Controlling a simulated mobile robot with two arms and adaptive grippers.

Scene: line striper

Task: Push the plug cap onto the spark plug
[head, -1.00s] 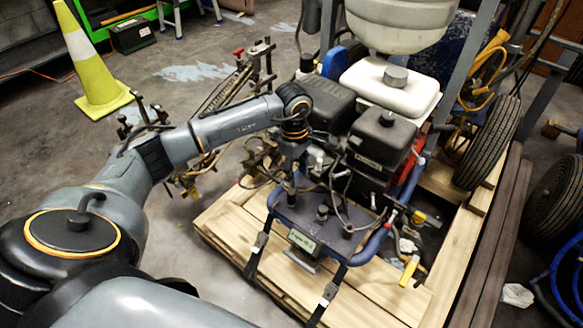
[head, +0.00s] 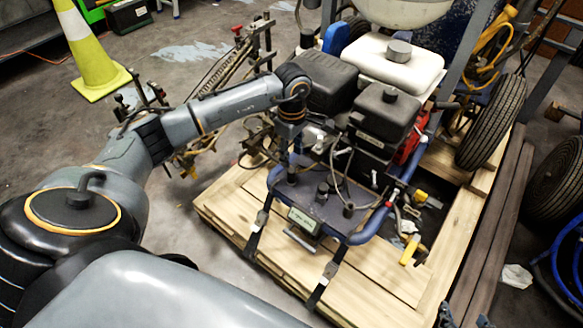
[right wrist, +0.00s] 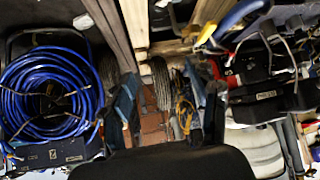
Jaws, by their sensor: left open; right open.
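The engine (head: 385,118), with a black cover and red side, sits on the blue-framed line striper. Thin leads (head: 338,152) curve along its near left side. The plug cap and the spark plug are too small to tell apart there. My left gripper (head: 292,168) points down just left of these leads, over the machine's front deck. It is open, its fingers small and partly lost against dark parts. My right gripper (head: 463,316) is at the bottom edge, far from the engine, open and empty. Its spread fingers also show in the right wrist view (right wrist: 170,100).
The striper stands on a wooden pallet (head: 228,205). Its white tank (head: 385,68) and a tyre (head: 492,125) stand behind and right. A yellow-handled tool (head: 412,250) lies near the pallet's right side. A coiled blue hose (right wrist: 45,95) shows in the right wrist view. A cone (head: 95,60) stands at left.

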